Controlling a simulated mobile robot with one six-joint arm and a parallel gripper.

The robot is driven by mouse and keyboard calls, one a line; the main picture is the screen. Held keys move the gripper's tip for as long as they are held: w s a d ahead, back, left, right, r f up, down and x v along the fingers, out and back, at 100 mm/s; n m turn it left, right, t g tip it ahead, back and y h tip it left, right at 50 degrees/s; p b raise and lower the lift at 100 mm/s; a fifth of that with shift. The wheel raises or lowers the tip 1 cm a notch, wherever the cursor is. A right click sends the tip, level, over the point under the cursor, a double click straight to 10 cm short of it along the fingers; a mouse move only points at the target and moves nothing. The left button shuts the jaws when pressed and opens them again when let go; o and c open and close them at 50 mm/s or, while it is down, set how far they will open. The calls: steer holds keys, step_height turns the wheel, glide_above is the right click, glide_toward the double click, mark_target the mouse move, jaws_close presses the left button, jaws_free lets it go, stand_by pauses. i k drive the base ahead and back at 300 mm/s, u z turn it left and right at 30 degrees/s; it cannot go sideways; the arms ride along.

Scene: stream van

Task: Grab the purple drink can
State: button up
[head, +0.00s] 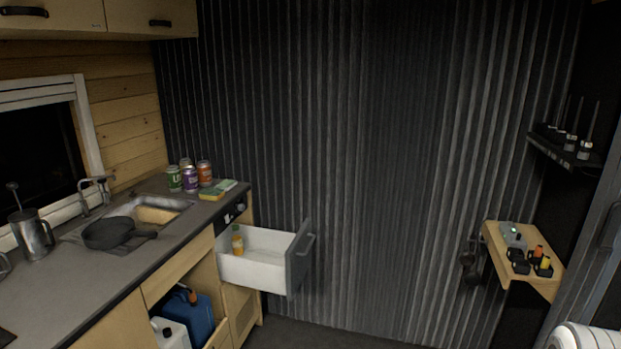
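The purple drink can (190,178) stands upright near the far end of the grey counter (60,286). A green can (174,179) is close on its left and an orange-brown can (205,173) is close on its right. Another can (185,163) shows partly behind them. Yellow and green sponges or cloths (212,194) lie in front and to the right of the cans. My gripper is not in view.
An open white drawer (252,271) with an orange bottle (237,243) juts out below the counter end. A sink (158,214) and a dark pan (108,233) are nearer on the counter. A small wooden shelf (541,283) is at right. Some floor shows beyond the drawer.

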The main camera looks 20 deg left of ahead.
mark_target(189, 176)
steer(key=u, duration=0.65)
steer(key=i, duration=0.7)
steer(key=u, duration=0.95)
steer(key=i, duration=2.15)
steer(key=z, duration=0.4)
